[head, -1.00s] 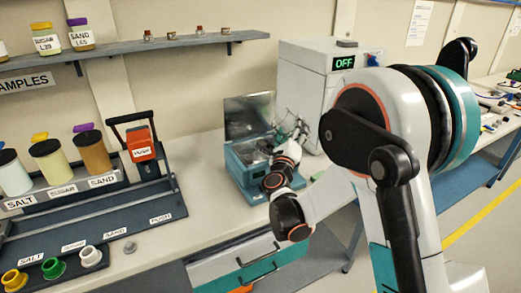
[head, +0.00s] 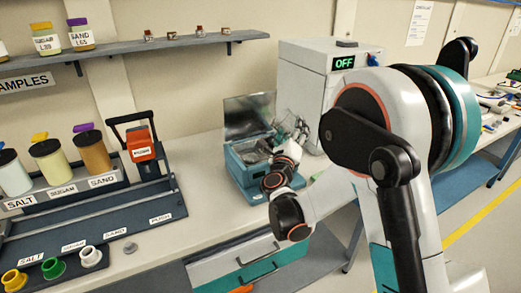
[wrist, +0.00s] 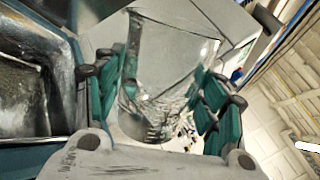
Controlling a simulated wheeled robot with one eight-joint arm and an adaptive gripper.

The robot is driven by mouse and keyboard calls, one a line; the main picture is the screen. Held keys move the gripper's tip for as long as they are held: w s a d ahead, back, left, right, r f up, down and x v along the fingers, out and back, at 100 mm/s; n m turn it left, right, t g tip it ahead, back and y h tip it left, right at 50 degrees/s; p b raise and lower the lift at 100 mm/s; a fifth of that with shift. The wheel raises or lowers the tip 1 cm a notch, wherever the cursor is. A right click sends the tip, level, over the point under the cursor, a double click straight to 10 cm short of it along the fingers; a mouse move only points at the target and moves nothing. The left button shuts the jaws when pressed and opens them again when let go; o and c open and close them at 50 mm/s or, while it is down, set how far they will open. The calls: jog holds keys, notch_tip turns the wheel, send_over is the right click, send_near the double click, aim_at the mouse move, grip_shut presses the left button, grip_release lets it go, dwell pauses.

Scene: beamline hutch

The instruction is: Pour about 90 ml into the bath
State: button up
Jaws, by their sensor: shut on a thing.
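The bath (head: 238,172) is a teal box with its shiny lid (head: 248,117) standing open, on the bench in front of the grey cabinet. It also shows at the left of the wrist view (wrist: 62,45). My gripper (wrist: 165,105) is shut on a clear glass vessel (wrist: 172,45), with a teal-padded finger on either side of it. In the head view my gripper (head: 290,135) is at the bath's right back edge, partly hidden by my wrist. The wrist view is strongly rolled, and the vessel looks tilted. I cannot tell its liquid level or whether any liquid is flowing.
The grey cabinet (head: 305,85) with a display reading OFF stands close behind my gripper. Labelled jars of salt, sugar and sand (head: 50,162) stand in a rack at left. A drawer unit (head: 235,262) is below the bench front. The bench between rack and bath is mostly clear.

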jog(key=shift+d+m, duration=0.25)
jog(key=shift+m, duration=0.85)
jog(key=m, duration=0.1)
jog(key=d+m+g, duration=0.1)
jog(key=shift+d+f+m+h, duration=0.1)
jog(key=shift+d+m+h, duration=0.2)
jog(key=shift+m+h, duration=0.1)
jog(key=d+m, duration=0.1)
jog(key=m, duration=0.1)
jog(key=f+m+g, duration=0.1)
jog(key=m, duration=0.1)
jog(key=shift+w+d, duration=0.1)
jog(key=shift+d, duration=0.25)
jog(key=shift+a, duration=0.1)
jog(key=shift+c, duration=0.2)
dwell(0.8)
